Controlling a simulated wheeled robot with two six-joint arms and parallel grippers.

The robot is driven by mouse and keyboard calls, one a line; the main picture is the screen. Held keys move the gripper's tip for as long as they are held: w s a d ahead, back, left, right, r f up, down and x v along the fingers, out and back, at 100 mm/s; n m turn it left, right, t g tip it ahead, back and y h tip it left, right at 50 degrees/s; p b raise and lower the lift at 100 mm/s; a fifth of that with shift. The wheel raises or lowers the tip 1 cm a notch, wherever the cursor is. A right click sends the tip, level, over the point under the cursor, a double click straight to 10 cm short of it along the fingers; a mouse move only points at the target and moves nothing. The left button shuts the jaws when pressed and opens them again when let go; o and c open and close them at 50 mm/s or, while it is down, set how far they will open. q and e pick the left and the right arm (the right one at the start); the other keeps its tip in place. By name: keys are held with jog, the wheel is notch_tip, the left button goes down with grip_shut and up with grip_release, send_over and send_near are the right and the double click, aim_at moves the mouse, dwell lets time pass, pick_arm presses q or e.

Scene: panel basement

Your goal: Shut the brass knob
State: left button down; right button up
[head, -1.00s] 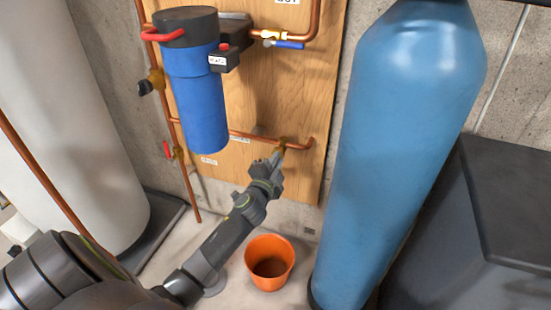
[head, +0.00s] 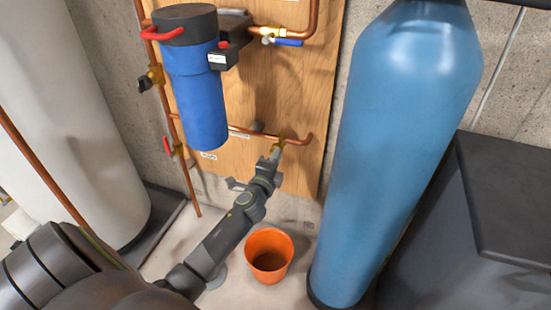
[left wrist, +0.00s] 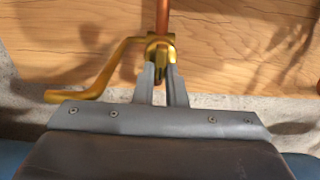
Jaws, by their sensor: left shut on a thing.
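The brass tap (head: 281,143) sits at the right end of a copper pipe low on the wooden panel. In the left wrist view its brass body and knob (left wrist: 160,49) are at the top middle, and a curved brass spout (left wrist: 95,85) reaches to the left. My left gripper (head: 275,154) comes up from below and is at the tap. In the left wrist view its two narrow fingers (left wrist: 160,82) are closed around the knob, which is partly hidden between them. My right gripper is not in view.
An orange bucket (head: 269,256) stands on the floor below the tap. A blue filter housing (head: 198,100) hangs above left, with red-handled and black-handled valves beside it. A tall blue tank (head: 395,150) stands close on the right. A white tank (head: 75,120) stands on the left.

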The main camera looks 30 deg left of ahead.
pick_arm(q)
jog(key=shift+f, duration=0.1)
jog(key=c, duration=1.5)
grip_release()
jog(key=shift+s, duration=0.1)
jog(key=v, duration=1.7)
jog(key=shift+s, duration=0.15)
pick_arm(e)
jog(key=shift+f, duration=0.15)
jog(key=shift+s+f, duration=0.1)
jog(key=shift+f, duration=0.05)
